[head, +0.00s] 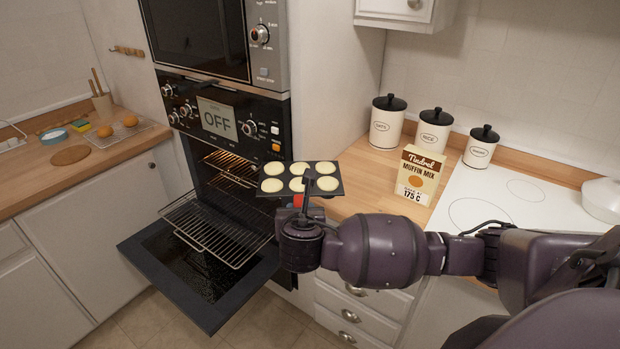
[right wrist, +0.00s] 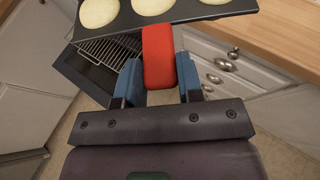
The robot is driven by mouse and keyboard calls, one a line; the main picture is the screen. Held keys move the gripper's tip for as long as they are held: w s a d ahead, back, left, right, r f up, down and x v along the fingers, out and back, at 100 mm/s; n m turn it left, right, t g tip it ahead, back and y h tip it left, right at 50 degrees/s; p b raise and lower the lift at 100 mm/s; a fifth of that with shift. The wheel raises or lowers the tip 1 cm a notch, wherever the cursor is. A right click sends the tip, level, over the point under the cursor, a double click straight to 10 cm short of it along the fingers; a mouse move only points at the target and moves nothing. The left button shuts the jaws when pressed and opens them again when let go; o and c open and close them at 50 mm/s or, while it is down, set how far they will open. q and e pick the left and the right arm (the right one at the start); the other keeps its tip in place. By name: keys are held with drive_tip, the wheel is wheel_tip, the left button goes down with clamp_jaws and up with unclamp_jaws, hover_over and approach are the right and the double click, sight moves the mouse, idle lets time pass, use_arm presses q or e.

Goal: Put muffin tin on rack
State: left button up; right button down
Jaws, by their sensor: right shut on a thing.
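The dark muffin tin (head: 301,170) holds several pale batter rounds and is held roughly level in the air, in front of the oven's right side and the counter edge. My right gripper (head: 299,202) is shut on the tin's red handle; the right wrist view shows the red handle (right wrist: 158,56) between the blue fingers of the gripper (right wrist: 160,80). The wire rack (head: 217,229) is pulled out of the oven above the open door, left of the tin and lower. It also shows in the right wrist view (right wrist: 105,49). My left gripper is not in view.
The oven door (head: 190,275) is folded down under the rack. A second rack (head: 232,166) sits inside the oven. A muffin mix box (head: 419,176) and several white canisters (head: 436,130) stand on the right counter. Drawers (head: 350,310) lie below it.

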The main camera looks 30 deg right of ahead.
drive_tip(key=s+a+f+n+t+y, duration=0.2)
drive_tip(key=s+a+f+n+y, duration=0.3)
drive_tip(key=a, duration=0.4)
drive_tip(key=shift+s+n+y, duration=0.7)
drive_tip(key=shift+s+y, duration=0.1)
drive_tip(key=shift+y, duration=0.4)
drive_tip(key=shift+d, duration=0.1)
